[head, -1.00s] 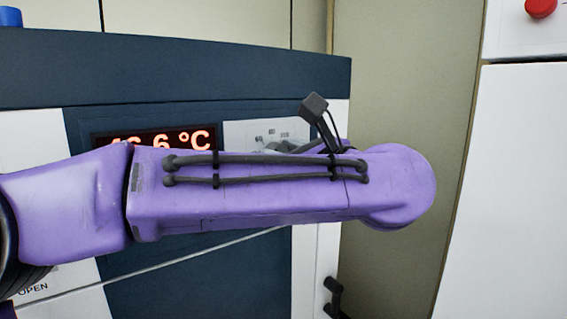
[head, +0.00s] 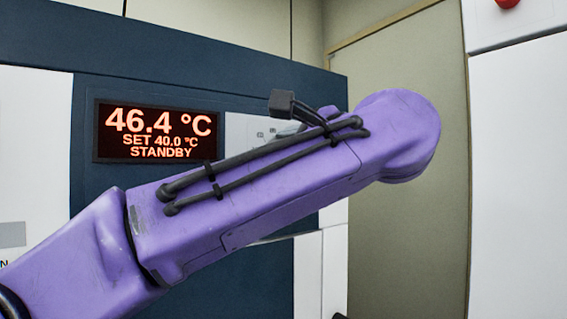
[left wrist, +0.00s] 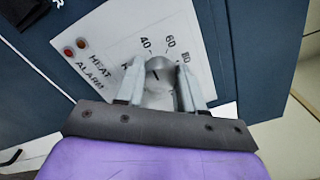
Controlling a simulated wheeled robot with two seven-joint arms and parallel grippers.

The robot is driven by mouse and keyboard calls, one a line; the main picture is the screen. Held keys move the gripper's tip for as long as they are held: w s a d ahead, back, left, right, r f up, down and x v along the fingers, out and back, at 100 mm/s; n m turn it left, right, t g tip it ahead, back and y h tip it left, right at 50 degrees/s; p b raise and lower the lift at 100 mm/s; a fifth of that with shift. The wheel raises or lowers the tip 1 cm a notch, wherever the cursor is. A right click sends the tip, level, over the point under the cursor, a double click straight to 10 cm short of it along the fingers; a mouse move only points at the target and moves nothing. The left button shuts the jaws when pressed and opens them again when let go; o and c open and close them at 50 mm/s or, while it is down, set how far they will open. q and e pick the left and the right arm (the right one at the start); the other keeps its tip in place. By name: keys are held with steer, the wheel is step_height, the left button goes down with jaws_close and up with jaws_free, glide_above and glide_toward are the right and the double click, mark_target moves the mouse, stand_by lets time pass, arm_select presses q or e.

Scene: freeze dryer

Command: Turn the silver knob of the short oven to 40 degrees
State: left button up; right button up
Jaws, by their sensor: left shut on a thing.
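The silver knob (left wrist: 158,82) sits on a white dial panel (left wrist: 112,40) with the marks 40, 60 and 80. A dark line on the knob points up and left, toward the 40 side. My left gripper (left wrist: 160,68) is shut on the knob, one finger on each side. In the head view my purple left arm hides most of the knob and the gripper. The oven's display (head: 157,132) reads 46.4 °C, SET 40.0 °C, STANDBY. My right gripper is not in view.
A tall white cabinet (head: 520,180) with a red button (head: 508,3) stands at the right. A beige wall (head: 400,75) lies between it and the oven's dark blue front (head: 250,80).

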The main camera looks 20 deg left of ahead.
arm_select(q)
steer(key=shift+f+n, duration=0.1)
steer(key=shift+n, duration=0.2)
steer(key=o, duration=1)
steer(key=shift+w, duration=0.15)
steer(key=shift+o, duration=0.2)
steer(key=b+v, duration=0.2)
steer(key=v, duration=0.8)
steer(key=shift+d, duration=0.15)
